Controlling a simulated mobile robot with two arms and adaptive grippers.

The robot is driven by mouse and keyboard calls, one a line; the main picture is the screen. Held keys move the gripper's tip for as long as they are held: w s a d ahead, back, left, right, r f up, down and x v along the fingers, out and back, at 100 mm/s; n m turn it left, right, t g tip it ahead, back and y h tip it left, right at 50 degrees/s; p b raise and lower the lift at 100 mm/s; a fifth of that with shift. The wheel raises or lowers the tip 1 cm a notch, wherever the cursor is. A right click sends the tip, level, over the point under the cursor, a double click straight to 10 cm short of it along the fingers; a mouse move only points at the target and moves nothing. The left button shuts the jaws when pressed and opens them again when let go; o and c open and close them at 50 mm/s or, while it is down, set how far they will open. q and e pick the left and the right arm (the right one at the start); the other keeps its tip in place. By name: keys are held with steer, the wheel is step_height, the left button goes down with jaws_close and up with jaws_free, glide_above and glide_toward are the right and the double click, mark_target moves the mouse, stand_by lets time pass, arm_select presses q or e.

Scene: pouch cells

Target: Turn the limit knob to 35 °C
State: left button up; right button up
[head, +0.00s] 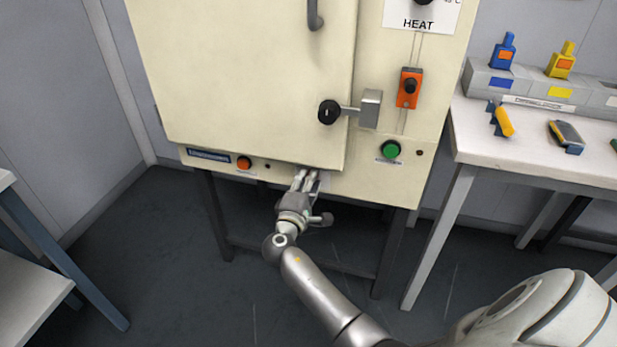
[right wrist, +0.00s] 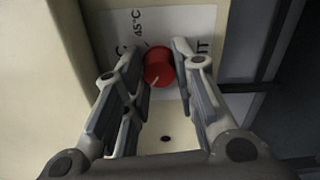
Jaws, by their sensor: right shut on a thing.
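The limit knob (right wrist: 158,65) is a red round knob with a white pointer line, on a white label plate (right wrist: 190,22) in the right wrist view. The plate's print is turned sideways: "45°C" shows above left of the knob, and part of a word ends in "IT" at right. The pointer line runs to the lower left of the picture. My right gripper (right wrist: 157,60) is shut on the knob, one finger on each side. In the head view my right gripper (head: 309,178) reaches the cabinet's lower front panel and hides the knob. My left gripper is out of view.
The cream cabinet (head: 240,70) has a latch handle (head: 371,108), an orange switch box (head: 409,88), a green button (head: 391,149) and an orange button (head: 244,163). A white bench (head: 540,160) with several tools stands at right. The floor below is clear.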

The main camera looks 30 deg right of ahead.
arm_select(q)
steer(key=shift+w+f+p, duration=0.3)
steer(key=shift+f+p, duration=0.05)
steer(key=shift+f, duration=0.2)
arm_select(e)
steer(key=shift+f+n, duration=0.1)
steer(key=shift+n, duration=0.7)
steer(key=o, duration=1)
steer(key=shift+o, duration=0.2)
steer(key=shift+a, duration=0.1)
steer(key=v, duration=1.2)
